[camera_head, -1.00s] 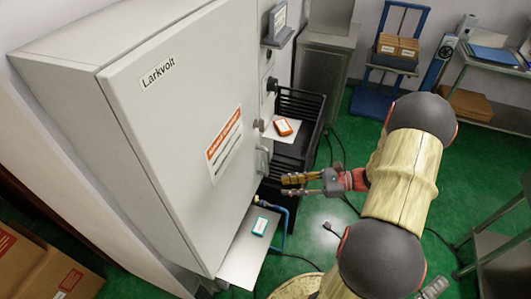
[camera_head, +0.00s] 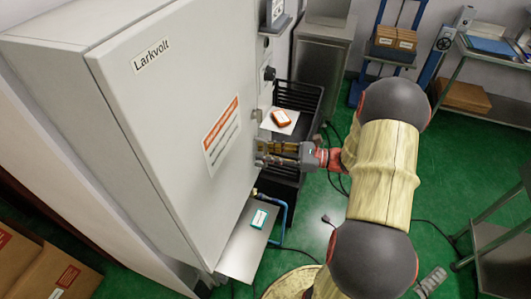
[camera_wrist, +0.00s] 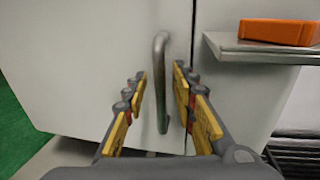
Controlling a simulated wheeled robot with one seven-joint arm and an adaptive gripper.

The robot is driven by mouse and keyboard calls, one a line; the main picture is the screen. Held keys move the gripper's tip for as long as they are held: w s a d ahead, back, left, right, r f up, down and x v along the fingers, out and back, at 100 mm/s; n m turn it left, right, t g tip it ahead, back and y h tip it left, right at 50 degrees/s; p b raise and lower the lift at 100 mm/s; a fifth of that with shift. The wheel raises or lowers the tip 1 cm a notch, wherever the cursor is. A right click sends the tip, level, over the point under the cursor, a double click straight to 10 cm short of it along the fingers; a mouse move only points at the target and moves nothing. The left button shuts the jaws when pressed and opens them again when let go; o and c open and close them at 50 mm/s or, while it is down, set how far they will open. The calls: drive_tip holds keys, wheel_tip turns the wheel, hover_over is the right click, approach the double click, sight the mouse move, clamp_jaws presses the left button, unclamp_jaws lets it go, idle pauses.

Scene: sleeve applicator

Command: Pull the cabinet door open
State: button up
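The grey cabinet door (camera_head: 185,110) labelled "Larkvolt" looks closed. In the wrist view, the door (camera_wrist: 85,60) meets the frame at a vertical seam just right of the handle. The upright metal bar handle (camera_wrist: 161,75) stands between my two yellow-padded fingers, with gaps visible on both sides. My gripper (camera_wrist: 160,92) is open around it, and contact is not visible. In the head view, my gripper (camera_head: 268,155) is at the door's right edge and mostly hides the handle.
An orange device (camera_head: 281,118) lies on a small shelf beside the door; it also shows in the wrist view (camera_wrist: 278,32). A teal device (camera_head: 259,218) lies on a lower metal shelf (camera_head: 240,250). A black crate (camera_head: 300,100) stands behind. Green floor is partly clear at right.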

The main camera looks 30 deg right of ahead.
drive_tip(key=shift+c, duration=1.4)
drive_tip(key=c, duration=0.4)
clamp_jaws()
